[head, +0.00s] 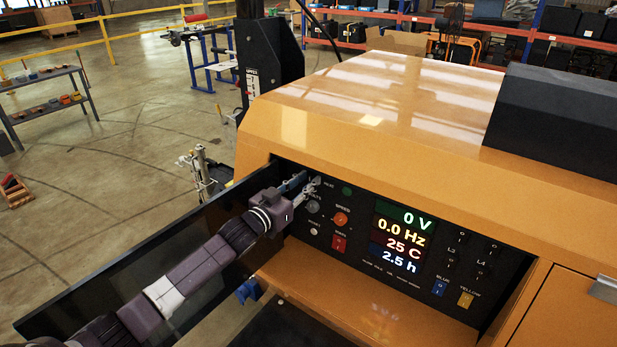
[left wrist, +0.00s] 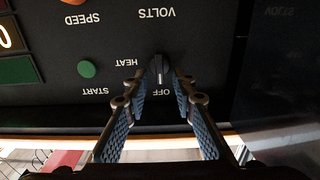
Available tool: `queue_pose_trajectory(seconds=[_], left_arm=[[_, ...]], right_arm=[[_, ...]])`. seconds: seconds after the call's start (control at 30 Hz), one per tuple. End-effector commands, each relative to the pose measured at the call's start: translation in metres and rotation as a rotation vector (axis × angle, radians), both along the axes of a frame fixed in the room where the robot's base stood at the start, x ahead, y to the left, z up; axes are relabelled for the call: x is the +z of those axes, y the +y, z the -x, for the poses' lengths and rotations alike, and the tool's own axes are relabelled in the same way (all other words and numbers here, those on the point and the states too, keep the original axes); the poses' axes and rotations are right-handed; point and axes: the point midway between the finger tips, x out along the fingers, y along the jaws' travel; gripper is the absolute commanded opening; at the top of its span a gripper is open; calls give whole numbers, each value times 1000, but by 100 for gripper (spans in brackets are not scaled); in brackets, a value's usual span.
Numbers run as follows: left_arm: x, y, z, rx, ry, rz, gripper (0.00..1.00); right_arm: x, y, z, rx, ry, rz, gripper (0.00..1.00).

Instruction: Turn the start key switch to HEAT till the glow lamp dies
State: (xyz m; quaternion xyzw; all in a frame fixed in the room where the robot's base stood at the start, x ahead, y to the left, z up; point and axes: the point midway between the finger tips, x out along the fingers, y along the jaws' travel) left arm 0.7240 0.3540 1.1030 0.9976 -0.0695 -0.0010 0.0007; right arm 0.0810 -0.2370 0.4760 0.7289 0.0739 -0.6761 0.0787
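The start key switch (left wrist: 159,68) is a small dark knob on the black panel in the left wrist view, which shows the panel upside down. Its pale mark points to OFF; HEAT and START are printed beside it. My left gripper (left wrist: 159,82) is open, with one fingertip on each side of the knob and small gaps visible. In the head view my left gripper (head: 313,182) hides the switch. A dull green round lamp or button (left wrist: 86,69) sits beside the switch and also shows in the head view (head: 347,191). My right gripper is out of view.
The display (head: 403,238) reads 0 V, 0.0 Hz, 25 C and 2.5 h. An orange speed knob (head: 341,219), a grey volts knob (head: 313,207) and a red switch (head: 338,243) are close by. A dark open door (head: 70,303) stands left of the panel, beneath my arm.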

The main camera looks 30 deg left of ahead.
Motion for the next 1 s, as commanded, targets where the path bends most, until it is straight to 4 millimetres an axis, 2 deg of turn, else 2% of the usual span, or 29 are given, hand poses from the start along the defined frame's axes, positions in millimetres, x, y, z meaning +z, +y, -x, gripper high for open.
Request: queue_pose_trajectory(seconds=[0.03,0.17,0.27,0.43,0.6,0.67,1.0], left_arm=[[1,0,-4,1,0,0,25],[0,-1,-9,1,1,-1,25],[-1,-1,-10,0,2,-2,25],[-1,-2,-10,0,1,-2,25],[0,-1,-10,0,1,-1,7],[0,-1,-10,0,1,-1,0],[0,-2,-10,0,-4,-37,0]], right_arm=[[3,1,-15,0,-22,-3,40],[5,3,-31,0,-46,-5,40],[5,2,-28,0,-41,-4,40],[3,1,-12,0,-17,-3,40],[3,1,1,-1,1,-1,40],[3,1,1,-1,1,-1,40],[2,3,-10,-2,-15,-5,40]])
